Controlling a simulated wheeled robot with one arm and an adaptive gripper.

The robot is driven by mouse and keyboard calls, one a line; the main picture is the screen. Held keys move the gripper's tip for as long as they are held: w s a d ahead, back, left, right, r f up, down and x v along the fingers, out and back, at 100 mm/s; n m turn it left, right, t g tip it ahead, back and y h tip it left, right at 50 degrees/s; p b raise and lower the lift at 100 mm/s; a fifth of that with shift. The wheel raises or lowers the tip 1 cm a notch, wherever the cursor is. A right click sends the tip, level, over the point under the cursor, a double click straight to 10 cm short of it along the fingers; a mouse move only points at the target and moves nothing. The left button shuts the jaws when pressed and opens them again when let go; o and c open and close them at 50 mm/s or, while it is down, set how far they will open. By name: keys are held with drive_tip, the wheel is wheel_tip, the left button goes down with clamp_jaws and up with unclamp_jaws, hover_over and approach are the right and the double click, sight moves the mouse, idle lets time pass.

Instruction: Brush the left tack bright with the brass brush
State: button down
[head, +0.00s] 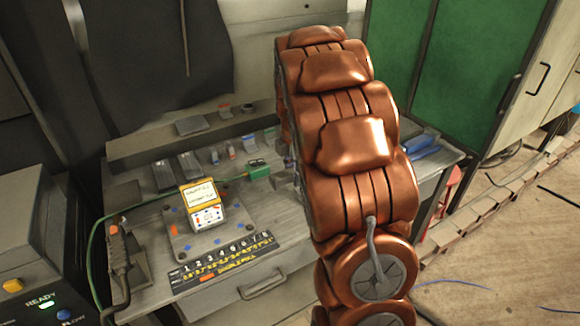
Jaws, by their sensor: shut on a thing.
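I cannot make out the left tack or the brass brush in the head view. My copper-coloured arm rises through the middle of the picture and hides part of the bench behind it. My gripper does not show, so I cannot see what it holds. A yellow-framed meter (203,207) stands on a grey plate (178,247) dotted with blue and orange marks. A green clamp (258,167) on a green cable lies on the bench (262,212) just left of my arm.
A torch-like tool (118,250) rests at the bench's left end. A numbered strip (225,260) lies along the front. Dark blocks (178,170) and small pieces stand at the back. A blue-handled tool (425,152) lies right of my arm. A grey machine (30,235) stands far left.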

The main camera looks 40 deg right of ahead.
drive_tip(key=shift+d+f, duration=0.1)
drive_tip(key=shift+f, duration=2.65)
drive_tip(key=shift+f, duration=0.3)
drive_tip(key=shift+s+b, duration=0.15)
drive_tip(key=shift+b, duration=0.15)
drive_tip(key=shift+s+r+b, duration=0.1)
drive_tip(key=shift+s+b, duration=0.2)
drive_tip(key=shift+s, duration=0.15)
drive_tip(key=shift+w, duration=0.1)
drive_tip(key=shift+w, duration=1.05)
drive_tip(key=shift+s, duration=0.1)
